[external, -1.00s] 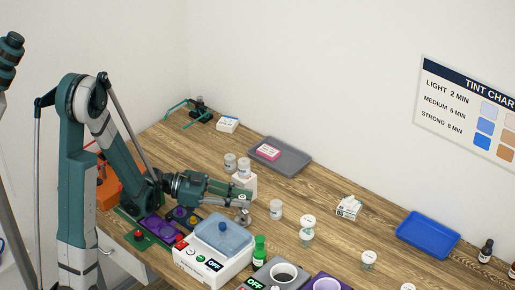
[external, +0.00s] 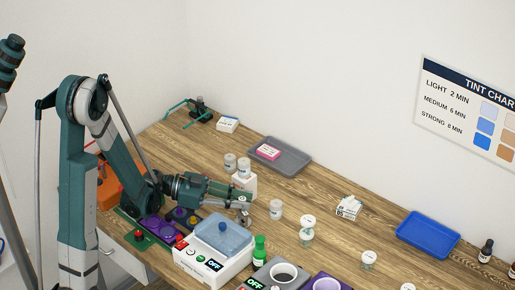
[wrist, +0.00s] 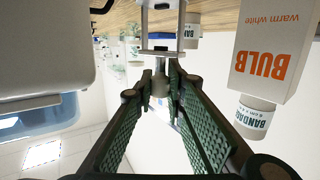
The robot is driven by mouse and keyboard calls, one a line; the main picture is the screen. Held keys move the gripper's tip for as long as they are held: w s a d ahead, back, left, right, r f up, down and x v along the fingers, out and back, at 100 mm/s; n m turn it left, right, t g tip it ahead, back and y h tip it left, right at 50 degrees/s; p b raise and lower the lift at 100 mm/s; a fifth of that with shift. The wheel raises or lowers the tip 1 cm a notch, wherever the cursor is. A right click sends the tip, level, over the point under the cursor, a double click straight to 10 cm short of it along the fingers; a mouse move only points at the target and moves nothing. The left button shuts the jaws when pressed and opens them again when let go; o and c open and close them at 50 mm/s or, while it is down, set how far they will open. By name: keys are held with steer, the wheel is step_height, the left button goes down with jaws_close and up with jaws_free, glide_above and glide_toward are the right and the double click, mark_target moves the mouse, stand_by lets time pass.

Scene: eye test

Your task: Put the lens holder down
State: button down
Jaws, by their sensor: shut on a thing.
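My gripper (external: 240,207) is low over the wooden table, beside the white device with the blue lid. In the wrist view, which looks upside down, its two green ribbed fingers (wrist: 161,82) are shut on the stem of the lens holder (wrist: 161,43). The lens holder is a pale metal piece with a rectangular frame beyond the fingertips. In the external view it is a small grey shape (external: 244,217) at the gripper's end. I cannot tell whether it touches the table.
A white bulb box (external: 249,184) with a bandage jar on it stands just behind my gripper. A white jar (external: 276,209) is to the right. The white device (external: 200,263) and green bottle (external: 259,249) are in front. Bare table (external: 335,240) lies further right.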

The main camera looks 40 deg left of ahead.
steer(key=shift+f, duration=0.25)
steer(key=c, duration=2.3)
jaws_free()
steer(key=shift+o, duration=0.2)
steer(key=shift+r, duration=0.2)
steer(key=shift+r, duration=4.8)
steer(key=shift+s+d, duration=0.1)
